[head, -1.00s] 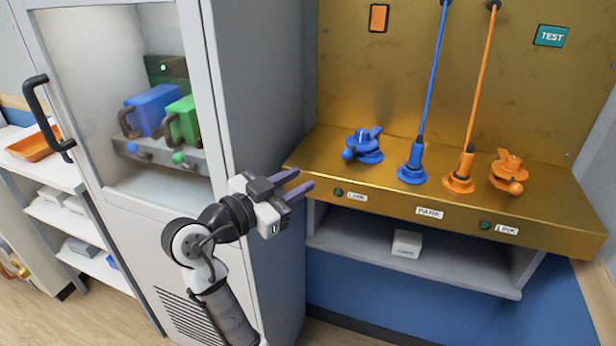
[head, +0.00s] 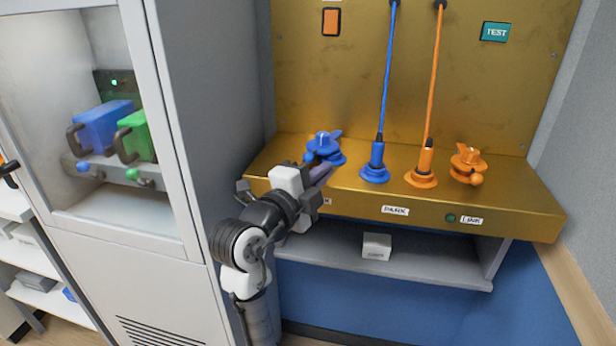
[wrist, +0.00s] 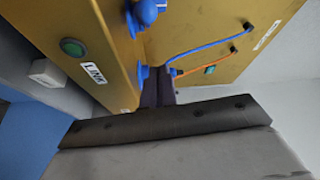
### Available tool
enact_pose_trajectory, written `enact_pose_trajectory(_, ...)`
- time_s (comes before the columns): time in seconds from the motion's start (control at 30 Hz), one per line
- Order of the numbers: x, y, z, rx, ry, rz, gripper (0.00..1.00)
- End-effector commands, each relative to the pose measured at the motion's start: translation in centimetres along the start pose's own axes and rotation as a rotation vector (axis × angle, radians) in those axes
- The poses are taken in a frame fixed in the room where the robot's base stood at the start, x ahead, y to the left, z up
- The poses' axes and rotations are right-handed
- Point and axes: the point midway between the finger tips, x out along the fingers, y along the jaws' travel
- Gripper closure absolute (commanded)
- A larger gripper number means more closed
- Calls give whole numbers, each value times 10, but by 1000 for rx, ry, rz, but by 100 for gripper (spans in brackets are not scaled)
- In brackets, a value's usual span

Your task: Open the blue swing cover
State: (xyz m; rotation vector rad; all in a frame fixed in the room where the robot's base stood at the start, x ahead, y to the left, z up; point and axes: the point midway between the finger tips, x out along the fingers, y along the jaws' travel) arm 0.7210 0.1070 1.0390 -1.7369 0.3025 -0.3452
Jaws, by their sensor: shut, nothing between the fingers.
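The blue swing cover (head: 323,148) sits at the left end of the brass ledge, with a round base, a raised tab and a ball knob. In the wrist view a blue ball knob (wrist: 145,13) shows at the top edge, likely the cover's. My gripper (head: 325,173) is shut and empty, its purple fingers just in front of the cover in the head view. I cannot tell whether they touch it. The fingers (wrist: 157,88) also show in the wrist view. The gripper hides part of the ledge front and most of the left label.
A blue plug (head: 375,165) and an orange plug (head: 424,168) stand to the right, with cables rising up the panel. An orange swing cover (head: 467,164) is at the right. A grey cabinet (head: 222,90) stands close left. A white box (head: 377,246) lies on the lower shelf.

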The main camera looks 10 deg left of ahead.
Motion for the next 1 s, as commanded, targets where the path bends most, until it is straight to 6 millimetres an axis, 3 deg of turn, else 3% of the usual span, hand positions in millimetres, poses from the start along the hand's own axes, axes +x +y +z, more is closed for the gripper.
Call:
enact_pose_trajectory(0.2,48,-3,-1,-3,1,2,100)
enact_pose_trajectory(0.3,40,-2,18,-5,-6,1,100)
enact_pose_trajectory(0.5,33,-1,35,-3,-2,1,100)
enact_pose_trajectory(1.0,31,1,41,-2,-1,0,100)
